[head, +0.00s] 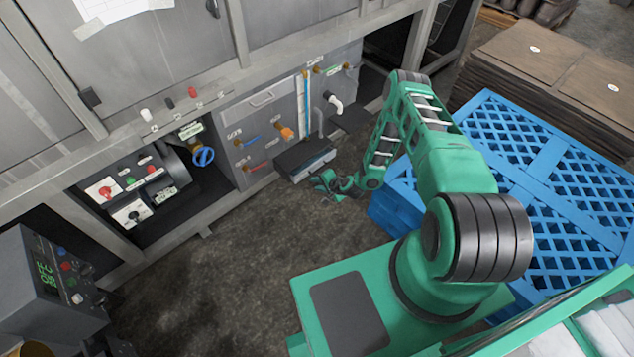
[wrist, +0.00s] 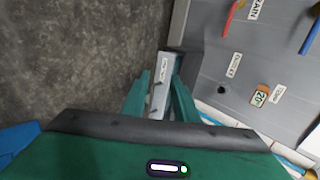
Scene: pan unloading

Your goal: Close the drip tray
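The drip tray (head: 305,158) is a dark, shallow box with a lighter front face. It sticks out from the foot of the grey machine panel. In the wrist view its pale, labelled front (wrist: 160,82) shows between and beyond my two green fingers. My gripper (head: 324,185) is low over the floor, just in front of and to the right of the tray. In the wrist view my gripper (wrist: 160,97) has its fingers apart. I cannot tell whether a finger touches the tray.
Above the tray, the grey panel (head: 262,118) carries coloured valve handles and labels. A white pipe elbow (head: 335,102) stands out to the right. A blue pallet (head: 500,170) lies close on the arm's right. The concrete floor (head: 220,270) on the left is clear.

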